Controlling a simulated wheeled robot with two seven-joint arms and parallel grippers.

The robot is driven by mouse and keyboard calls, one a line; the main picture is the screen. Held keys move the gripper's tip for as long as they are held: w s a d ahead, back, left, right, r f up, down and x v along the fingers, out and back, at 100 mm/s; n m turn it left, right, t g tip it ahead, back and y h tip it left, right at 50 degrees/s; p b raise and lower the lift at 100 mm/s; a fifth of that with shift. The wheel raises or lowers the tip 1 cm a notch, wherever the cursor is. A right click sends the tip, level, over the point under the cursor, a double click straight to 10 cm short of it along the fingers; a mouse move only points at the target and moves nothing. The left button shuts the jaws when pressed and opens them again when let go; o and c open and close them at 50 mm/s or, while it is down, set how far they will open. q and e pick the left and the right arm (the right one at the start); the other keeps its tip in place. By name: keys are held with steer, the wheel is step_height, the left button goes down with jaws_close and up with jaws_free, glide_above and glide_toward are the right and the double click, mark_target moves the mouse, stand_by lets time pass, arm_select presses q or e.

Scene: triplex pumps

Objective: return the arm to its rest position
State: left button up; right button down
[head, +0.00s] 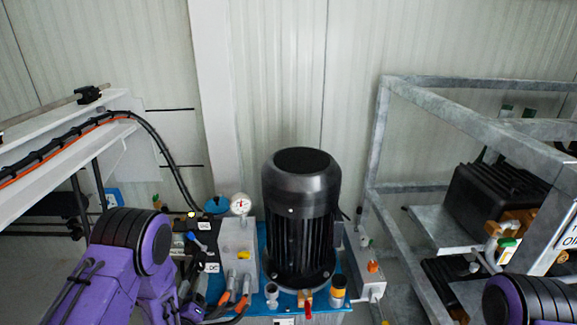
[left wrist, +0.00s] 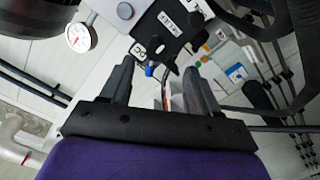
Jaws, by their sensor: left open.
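My left arm (head: 130,262) is purple with a black joint cap and comes in at the lower left of the head view. My left gripper (left wrist: 160,84) shows in the left wrist view, with its two dark fingers spread apart and nothing between them. Beyond the fingertips are a black block with white labels (left wrist: 160,30) and a small blue knob (left wrist: 149,71); the fingers look apart from them. In the head view my arm hides most of this gripper. Part of my right arm (head: 530,300) shows at the lower right; its gripper is out of the picture.
A black motor (head: 300,215) stands on a blue base, beside a grey block with a pressure gauge (head: 240,205). A grey metal frame (head: 470,120) with dark pumps fills the right. A white beam with cables (head: 70,150) runs along the left. The wall behind is bare.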

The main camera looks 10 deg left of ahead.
arm_select(q)
steer(key=s+d+f+m+g, duration=0.15)
steer(key=s+f+g, duration=0.35)
steer(key=s, duration=0.5)
steer(key=s+d+f+g+h, duration=0.15)
steer(key=s+f+g, duration=0.3)
steer(key=s, duration=0.55)
steer(key=s+d+f+m+g+y, duration=0.1)
steer(key=s+d+f+g, duration=0.1)
steer(key=s+f+g, duration=0.55)
step_height(320, 180, up, 14)
steer(key=s+t+p, duration=0.2)
steer(key=t+p, duration=0.1)
steer(key=p, duration=1)
steer(key=shift+a+r, duration=0.15)
steer(key=shift+r, duration=0.1)
steer(key=shift+w+h, duration=0.1)
steer(key=shift+h, duration=0.15)
